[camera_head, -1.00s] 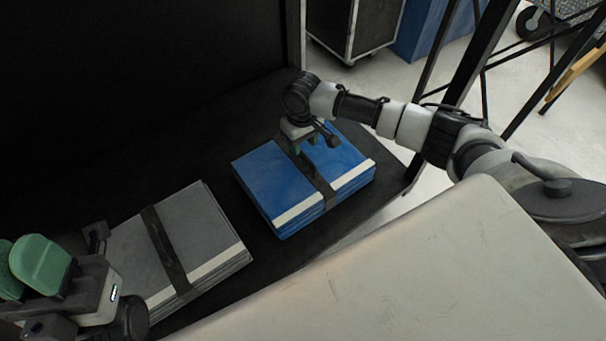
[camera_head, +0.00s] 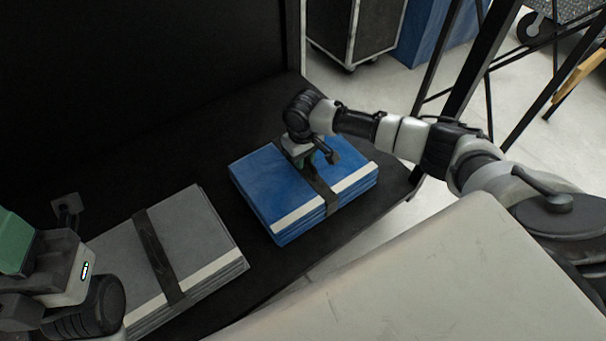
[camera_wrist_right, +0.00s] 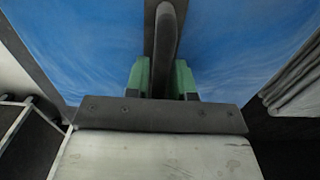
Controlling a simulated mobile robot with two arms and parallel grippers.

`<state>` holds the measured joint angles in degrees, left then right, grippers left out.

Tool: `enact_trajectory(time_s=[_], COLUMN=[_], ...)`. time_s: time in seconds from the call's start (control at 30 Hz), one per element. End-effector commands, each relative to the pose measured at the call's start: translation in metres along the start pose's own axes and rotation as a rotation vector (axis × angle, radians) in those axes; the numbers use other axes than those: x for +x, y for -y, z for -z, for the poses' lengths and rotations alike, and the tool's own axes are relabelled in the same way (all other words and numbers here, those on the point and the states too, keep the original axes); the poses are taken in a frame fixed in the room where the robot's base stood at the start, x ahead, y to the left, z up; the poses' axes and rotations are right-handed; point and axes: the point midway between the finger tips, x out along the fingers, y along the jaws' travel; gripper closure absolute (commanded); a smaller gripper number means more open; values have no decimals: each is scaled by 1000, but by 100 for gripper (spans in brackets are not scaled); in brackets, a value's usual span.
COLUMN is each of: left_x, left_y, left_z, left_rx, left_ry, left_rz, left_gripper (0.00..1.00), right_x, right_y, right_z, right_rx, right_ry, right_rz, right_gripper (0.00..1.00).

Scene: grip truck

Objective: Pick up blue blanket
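The blue blanket (camera_head: 270,183) is a folded stack with a white stripe and a dark strap (camera_head: 322,188) across it. It lies on the black shelf. My right gripper (camera_head: 300,160) points down over the far part of the strap. In the right wrist view, its green fingers (camera_wrist_right: 162,80) stand on either side of the dark strap, low against the blue blanket (camera_wrist_right: 80,45). Whether they press on the strap is hidden. My left gripper (camera_head: 15,245) is at the left edge, near the grey blanket and away from the blue one; its fingertips are partly cut off.
A grey folded blanket (camera_head: 195,230) with a dark strap lies left of the blue one on the black shelf (camera_head: 225,130). A dark wall rises behind. A frame post (camera_head: 470,80) stands at the right. A wheeled black case (camera_head: 345,30) stands on the floor beyond.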

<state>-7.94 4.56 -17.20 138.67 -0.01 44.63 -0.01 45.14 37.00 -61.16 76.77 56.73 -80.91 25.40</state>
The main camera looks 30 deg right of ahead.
Motion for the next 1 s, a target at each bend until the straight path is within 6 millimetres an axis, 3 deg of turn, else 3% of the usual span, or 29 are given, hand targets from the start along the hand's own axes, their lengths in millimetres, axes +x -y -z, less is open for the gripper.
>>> enact_trajectory(time_s=[0.03, 0.13, 0.17, 1.0], left_x=[0, 0, 0, 0], left_y=[0, 0, 0, 0], left_z=[0, 0, 0, 0], left_rx=[0, 0, 0, -1], left_ry=[0, 0, 0, 0], left_rz=[0, 0, 0, 1], left_gripper=[75, 75, 75, 75], right_x=[0, 0, 0, 0], right_y=[0, 0, 0, 0], right_z=[0, 0, 0, 0], right_rx=[0, 0, 0, 0], right_ry=[0, 0, 0, 1], right_rz=[0, 0, 0, 0], right_gripper=[84, 99, 100, 100])
